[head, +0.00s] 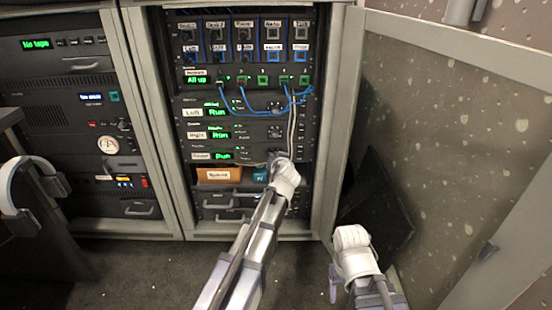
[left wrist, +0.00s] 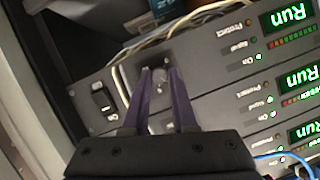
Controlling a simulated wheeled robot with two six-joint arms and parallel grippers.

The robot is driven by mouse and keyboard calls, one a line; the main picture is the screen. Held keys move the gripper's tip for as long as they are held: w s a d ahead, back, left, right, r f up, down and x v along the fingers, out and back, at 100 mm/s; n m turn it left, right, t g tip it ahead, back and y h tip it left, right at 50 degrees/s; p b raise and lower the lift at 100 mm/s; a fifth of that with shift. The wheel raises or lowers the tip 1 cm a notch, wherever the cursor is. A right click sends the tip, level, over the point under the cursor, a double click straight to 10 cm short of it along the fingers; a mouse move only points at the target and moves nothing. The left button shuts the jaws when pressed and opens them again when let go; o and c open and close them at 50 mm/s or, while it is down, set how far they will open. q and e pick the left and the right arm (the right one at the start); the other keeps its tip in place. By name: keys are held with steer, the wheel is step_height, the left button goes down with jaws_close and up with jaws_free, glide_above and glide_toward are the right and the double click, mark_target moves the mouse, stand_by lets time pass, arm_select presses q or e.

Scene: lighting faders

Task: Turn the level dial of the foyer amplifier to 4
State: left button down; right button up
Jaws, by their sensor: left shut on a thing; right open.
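The foyer amplifier (head: 222,156) is the lowest of three similar units in the middle rack, with a lit green "Run" display. Its display also shows in the left wrist view (left wrist: 287,18). My left gripper (head: 278,158) is at its front panel, at the level dial. In the left wrist view, the purple fingers of my left gripper (left wrist: 160,74) stand either side of the dial (left wrist: 158,92), shut on it. The dial's scale and pointer are too small and covered to read. My right gripper (head: 350,238) is apart from the rack, low at the right; its fingertips are unclear.
A rocker switch (left wrist: 103,100) sits beside the dial. Blue patch cables (head: 245,112) and pale cables (head: 291,130) hang over the rack front. An orange box (head: 216,174) lies below the amplifier. A speckled panel (head: 455,130) stands at the right.

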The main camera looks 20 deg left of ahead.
arm_select(q)
steer(key=c, duration=0.7)
jaws_free()
steer(key=p+v, duration=0.2)
steer(key=v, duration=0.5)
steer(key=shift+s+d+r+p, duration=0.15)
steer(key=shift+s+d+p, duration=0.05)
steer(key=shift+s+p, duration=0.2)
